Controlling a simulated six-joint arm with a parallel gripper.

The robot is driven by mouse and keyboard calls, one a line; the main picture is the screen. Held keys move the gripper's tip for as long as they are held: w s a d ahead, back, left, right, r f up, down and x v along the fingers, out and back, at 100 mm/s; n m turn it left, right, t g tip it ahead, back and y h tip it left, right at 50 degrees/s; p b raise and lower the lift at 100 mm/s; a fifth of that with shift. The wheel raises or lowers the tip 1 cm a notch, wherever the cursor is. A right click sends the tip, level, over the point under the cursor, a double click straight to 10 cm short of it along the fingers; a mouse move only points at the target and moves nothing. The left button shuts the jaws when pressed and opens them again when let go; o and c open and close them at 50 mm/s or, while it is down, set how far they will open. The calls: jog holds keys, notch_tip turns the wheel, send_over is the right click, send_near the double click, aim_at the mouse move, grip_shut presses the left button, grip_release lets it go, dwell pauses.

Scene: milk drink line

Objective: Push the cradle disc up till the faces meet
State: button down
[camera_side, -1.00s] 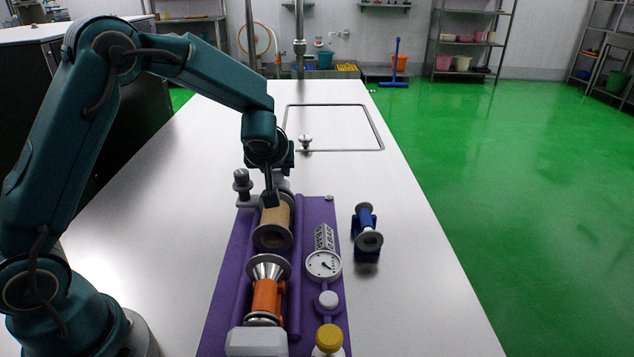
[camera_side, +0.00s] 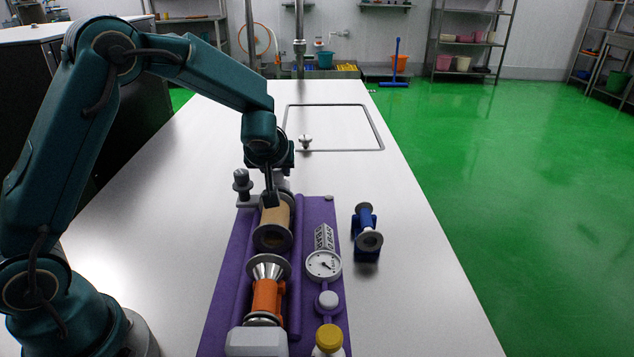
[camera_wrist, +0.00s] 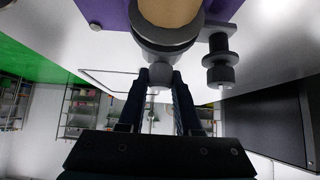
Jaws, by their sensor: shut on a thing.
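A tan cylinder (camera_side: 278,215) with dark grey discs at both ends lies in the purple cradle (camera_side: 226,285). Its near disc (camera_side: 272,239) faces the silver flange (camera_side: 268,266) of an orange piece (camera_side: 267,298). My gripper (camera_side: 270,197) is at the cylinder's far end. In the wrist view, my gripper's fingers (camera_wrist: 160,84) are shut on a grey stub (camera_wrist: 160,72) below the far disc (camera_wrist: 165,48). The far disc is mostly hidden in the side view.
A grey post (camera_side: 242,182) stands left of my gripper. A dial gauge (camera_side: 323,264), a yellow-capped bottle (camera_side: 329,340) and a grey block (camera_side: 257,343) are near the front. A blue fitting (camera_side: 365,220) stands to the right.

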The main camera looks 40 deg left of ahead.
aim_at(275, 209)
jog(key=s+d, duration=0.5)
jog(key=d, duration=0.1)
jog(key=shift+s, duration=0.35)
jog(key=c, duration=0.6)
grip_release()
jog(key=shift+a, duration=0.1)
jog(key=shift+v, duration=2.6)
